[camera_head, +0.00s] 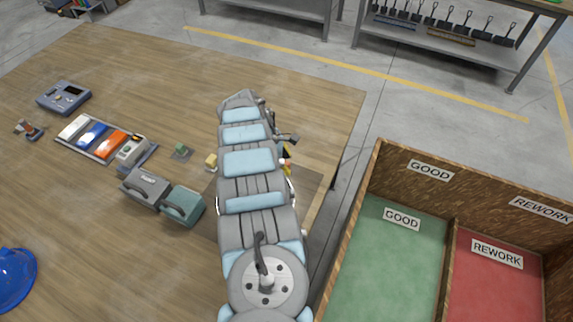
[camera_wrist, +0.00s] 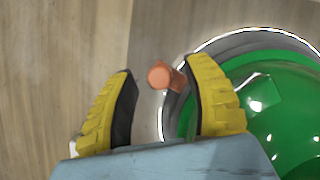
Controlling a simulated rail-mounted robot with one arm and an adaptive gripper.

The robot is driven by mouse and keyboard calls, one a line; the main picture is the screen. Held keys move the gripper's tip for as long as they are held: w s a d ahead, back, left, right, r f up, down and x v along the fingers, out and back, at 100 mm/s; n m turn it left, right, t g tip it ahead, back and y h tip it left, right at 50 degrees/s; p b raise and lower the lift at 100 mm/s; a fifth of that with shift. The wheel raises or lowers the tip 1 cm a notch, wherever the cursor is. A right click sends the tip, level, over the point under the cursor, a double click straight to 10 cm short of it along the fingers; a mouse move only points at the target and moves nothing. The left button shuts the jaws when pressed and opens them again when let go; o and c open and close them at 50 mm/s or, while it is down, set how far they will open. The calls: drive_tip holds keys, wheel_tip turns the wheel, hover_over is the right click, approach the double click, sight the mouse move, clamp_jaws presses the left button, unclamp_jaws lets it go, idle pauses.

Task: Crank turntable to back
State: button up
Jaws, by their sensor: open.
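In the wrist view, the turntable shows as a grey round disc with a bright metal rim (camera_wrist: 235,38) at the right, cut off by the frame edge. A glossy green piece (camera_wrist: 285,115) covers much of it. An orange crank knob (camera_wrist: 160,75) stands at the disc's left edge. My gripper (camera_wrist: 161,70) is open, with one yellow-padded finger to the left of the knob and one to its right. Neither finger visibly touches the knob. In the head view, my gripper (camera_head: 286,160) is mostly hidden by my arm, and the turntable cannot be made out.
The wooden table (camera_head: 130,220) holds a tray of coloured pieces (camera_head: 90,137), a grey case (camera_head: 146,187), a teal case (camera_head: 182,205), and a blue helmet (camera_head: 14,277). A wooden bin (camera_head: 447,250) with GOOD and REWORK compartments stands at the right.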

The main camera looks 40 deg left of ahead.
drive_tip(key=shift+w+d+f, duration=0.15)
drive_tip(key=shift+f, duration=0.15)
clamp_jaws()
